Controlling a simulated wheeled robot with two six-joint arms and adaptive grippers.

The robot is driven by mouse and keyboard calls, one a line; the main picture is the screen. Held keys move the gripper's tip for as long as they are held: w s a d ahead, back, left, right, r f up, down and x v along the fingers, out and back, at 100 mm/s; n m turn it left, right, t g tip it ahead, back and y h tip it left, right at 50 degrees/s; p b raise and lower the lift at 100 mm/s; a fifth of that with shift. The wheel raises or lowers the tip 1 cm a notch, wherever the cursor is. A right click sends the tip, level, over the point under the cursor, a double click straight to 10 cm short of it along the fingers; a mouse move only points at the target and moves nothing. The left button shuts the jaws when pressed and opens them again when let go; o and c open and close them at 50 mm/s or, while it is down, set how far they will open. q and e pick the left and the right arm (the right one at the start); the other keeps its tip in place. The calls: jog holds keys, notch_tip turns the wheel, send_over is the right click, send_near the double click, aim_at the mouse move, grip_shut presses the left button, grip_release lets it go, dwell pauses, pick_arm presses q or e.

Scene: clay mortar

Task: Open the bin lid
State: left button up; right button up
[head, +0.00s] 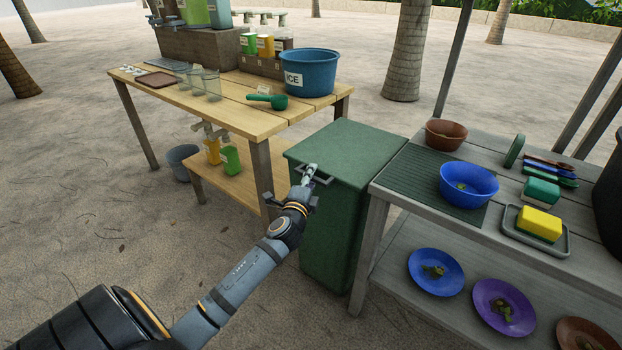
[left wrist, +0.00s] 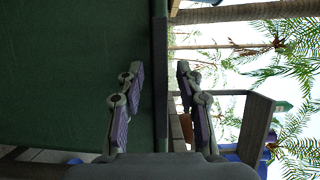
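The green bin (head: 335,235) stands between the wooden table and the grey table. Its flat green lid (head: 350,150) is down, and a metal handle (head: 325,180) sits at the front of its near-left edge. My left gripper (head: 310,172) is at this handle, with its fingers over the lid's front edge. In the left wrist view the two fingers of my left gripper (left wrist: 160,92) are apart, with the dark rim of the green bin (left wrist: 70,70) showing between them. Whether they touch the handle is hidden. My right gripper is in neither view.
The wooden table (head: 225,100) on the left holds a blue ice tub (head: 309,75) and a green scoop (head: 268,100). The grey table (head: 440,240) is close on the bin's right, with bowls and plates. Sandy ground in front is clear.

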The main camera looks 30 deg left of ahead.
pick_arm(q)
grip_shut()
dwell(0.5)
